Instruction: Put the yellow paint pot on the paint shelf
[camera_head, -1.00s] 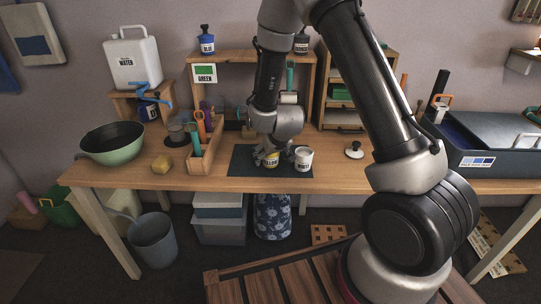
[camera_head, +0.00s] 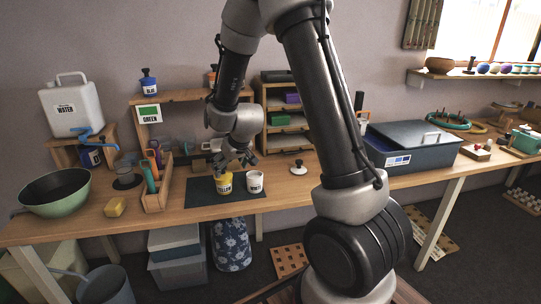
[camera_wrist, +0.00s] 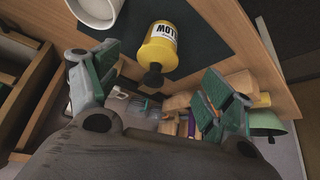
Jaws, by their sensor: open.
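The yellow paint pot (camera_head: 224,184), with a dark knob on its lid, stands upright on the dark mat (camera_head: 201,192) on the bench. It also shows in the wrist view (camera_wrist: 160,48), between the spread fingers and ahead of them. My gripper (camera_head: 237,167) is open and empty, just above and behind the pot. The paint shelf (camera_head: 190,95) is the wooden rack at the back of the bench. A blue pot (camera_head: 149,83) stands on its top left, above a GREEN label card (camera_head: 149,113). Another pot on top is mostly hidden by my arm.
A wooden tool caddy (camera_head: 157,196) and a sponge (camera_head: 115,207) are to the left. A small-shelved rack (camera_head: 285,130) and a blue-grey bin (camera_head: 410,150) are to the right.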

